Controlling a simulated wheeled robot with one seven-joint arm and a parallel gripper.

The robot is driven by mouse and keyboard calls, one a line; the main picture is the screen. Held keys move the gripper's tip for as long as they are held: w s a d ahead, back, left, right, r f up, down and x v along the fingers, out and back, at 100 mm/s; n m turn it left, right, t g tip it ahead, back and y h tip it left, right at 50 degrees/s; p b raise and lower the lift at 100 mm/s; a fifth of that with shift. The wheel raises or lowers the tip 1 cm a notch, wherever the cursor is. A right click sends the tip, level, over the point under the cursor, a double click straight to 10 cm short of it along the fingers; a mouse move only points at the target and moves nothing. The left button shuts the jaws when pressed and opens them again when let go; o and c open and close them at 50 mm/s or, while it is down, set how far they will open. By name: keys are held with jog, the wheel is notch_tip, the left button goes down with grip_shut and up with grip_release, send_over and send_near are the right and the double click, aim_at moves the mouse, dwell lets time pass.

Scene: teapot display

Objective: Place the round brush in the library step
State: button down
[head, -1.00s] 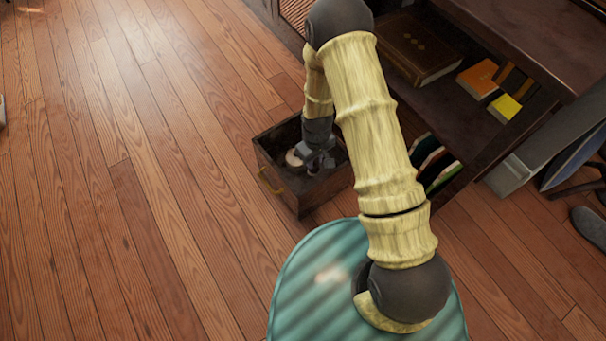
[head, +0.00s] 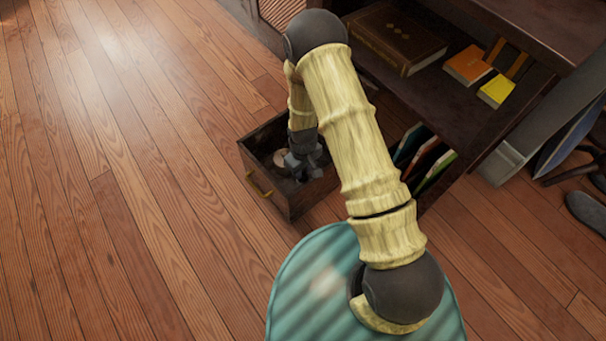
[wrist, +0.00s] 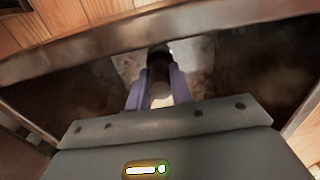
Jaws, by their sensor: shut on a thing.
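The library step appears to be a dark wooden open-topped box with a brass handle (head: 266,190), standing on the floor. My gripper (head: 297,172) reaches down inside its opening. In the wrist view my gripper (wrist: 159,92) has its two fingers shut on the round brush (wrist: 159,72), a dark upright piece with a pale lower part. A pale round piece beside the fingers in the head view (head: 281,157) may be part of the brush. The box's walls surround the gripper in the wrist view (wrist: 240,36). Whether the brush touches the box's floor cannot be told.
A dark shelf unit (head: 470,120) stands right of the box, holding a large brown book (head: 395,38), an orange book (head: 468,65) and a yellow book (head: 496,91). Several upright books (head: 425,165) stand below. The wooden floor (head: 130,200) at left is clear.

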jog(key=shift+f+b, duration=1)
jog(key=shift+f, duration=0.75)
jog(key=shift+f, duration=0.15)
jog(key=c, duration=1.2)
grip_release()
jog(key=shift+c, duration=0.2)
notch_tip(320, 180, up, 12)
jog(key=p, duration=0.8)
jog(key=shift+r, duration=0.2)
